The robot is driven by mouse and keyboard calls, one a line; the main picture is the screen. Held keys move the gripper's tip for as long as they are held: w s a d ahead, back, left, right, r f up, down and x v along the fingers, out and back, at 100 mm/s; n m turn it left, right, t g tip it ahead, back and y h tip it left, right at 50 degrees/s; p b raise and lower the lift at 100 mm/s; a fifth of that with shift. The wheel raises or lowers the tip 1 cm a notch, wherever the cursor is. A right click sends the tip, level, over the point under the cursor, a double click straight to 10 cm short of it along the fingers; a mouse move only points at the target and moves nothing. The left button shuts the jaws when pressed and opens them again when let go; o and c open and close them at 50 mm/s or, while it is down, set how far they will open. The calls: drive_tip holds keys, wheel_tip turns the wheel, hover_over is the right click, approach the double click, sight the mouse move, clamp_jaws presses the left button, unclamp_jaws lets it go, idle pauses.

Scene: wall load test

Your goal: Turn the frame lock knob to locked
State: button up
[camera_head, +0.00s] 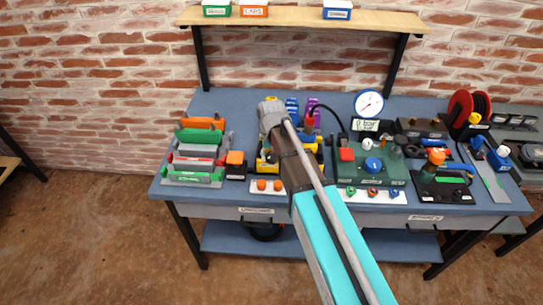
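My arm reaches over the blue workbench (230,113) from the bottom of the picture, and its grey end joint is above the bench's middle-left. My gripper is hidden behind the arm, so I cannot see its fingers. I cannot pick out the frame lock knob with certainty, and no locked mark is readable. A yellow and black device (312,145) stands partly hidden behind my arm. A black-based fixture (440,186) with an orange knob-like top (436,156) stands at the right.
A rack of coloured pieces (196,151) stands at the left. A dial gauge (368,103) stands behind the green box. A red reel (468,108) is at the back right. A wooden shelf (300,18) hangs above. Some bench surface is bare at the back left.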

drive_tip(key=m, duration=0.5)
drive_tip(key=shift+m, duration=0.3)
drive_tip(key=m, duration=0.5)
drive_tip(key=shift+m, duration=0.4)
drive_tip(key=o, duration=1.1)
drive_tip(key=shift+o, duration=0.2)
drive_tip(key=shift+n, duration=0.4)
